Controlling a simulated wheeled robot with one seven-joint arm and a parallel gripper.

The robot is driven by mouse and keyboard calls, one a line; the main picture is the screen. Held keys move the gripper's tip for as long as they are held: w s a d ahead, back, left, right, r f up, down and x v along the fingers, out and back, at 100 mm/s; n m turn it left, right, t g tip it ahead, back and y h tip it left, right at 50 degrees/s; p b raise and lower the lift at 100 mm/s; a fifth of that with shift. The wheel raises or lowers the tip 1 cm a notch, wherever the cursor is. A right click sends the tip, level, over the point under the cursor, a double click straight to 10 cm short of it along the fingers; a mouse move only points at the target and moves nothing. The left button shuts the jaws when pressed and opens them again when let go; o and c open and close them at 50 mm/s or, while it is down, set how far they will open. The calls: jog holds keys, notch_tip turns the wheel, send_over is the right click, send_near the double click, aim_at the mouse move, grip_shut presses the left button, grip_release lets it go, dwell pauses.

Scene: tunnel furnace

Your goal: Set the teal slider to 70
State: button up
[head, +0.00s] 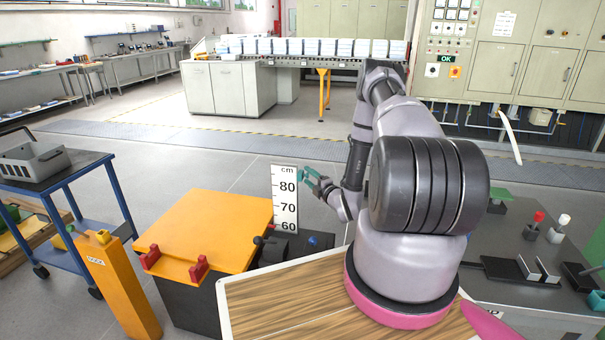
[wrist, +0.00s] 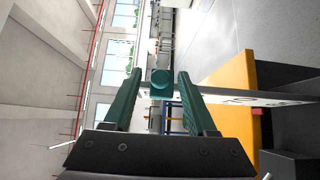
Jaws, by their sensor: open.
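The upright white scale (head: 285,199) is marked cm, with 80, 70 and 60 reading downward. In the wrist view it lies sideways (wrist: 275,97), partly behind a finger. The teal slider knob (wrist: 161,83) shows between the tips of my gripper (wrist: 160,78). My gripper is open, with a finger on each side of the knob and visible gaps between. In the head view my gripper (head: 313,180) is just right of the scale, near the height of the 80. There the slider cannot be told from the teal fingers, and its exact reading is unclear.
An orange-topped box (head: 205,230) stands left of the scale, with an orange post (head: 120,285) beside it. A blue cart (head: 70,185) is farther left. A wooden-topped table (head: 290,300) is in front. Open floor lies behind the scale.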

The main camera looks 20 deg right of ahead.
jog(key=shift+w+a, duration=0.2)
jog(key=shift+w, duration=0.9)
jog(key=shift+w+a, duration=0.2)
jog(key=shift+w, duration=0.9)
jog(key=shift+c, duration=0.4)
grip_shut()
jog(key=shift+w+r, duration=0.15)
jog(key=shift+w, duration=0.05)
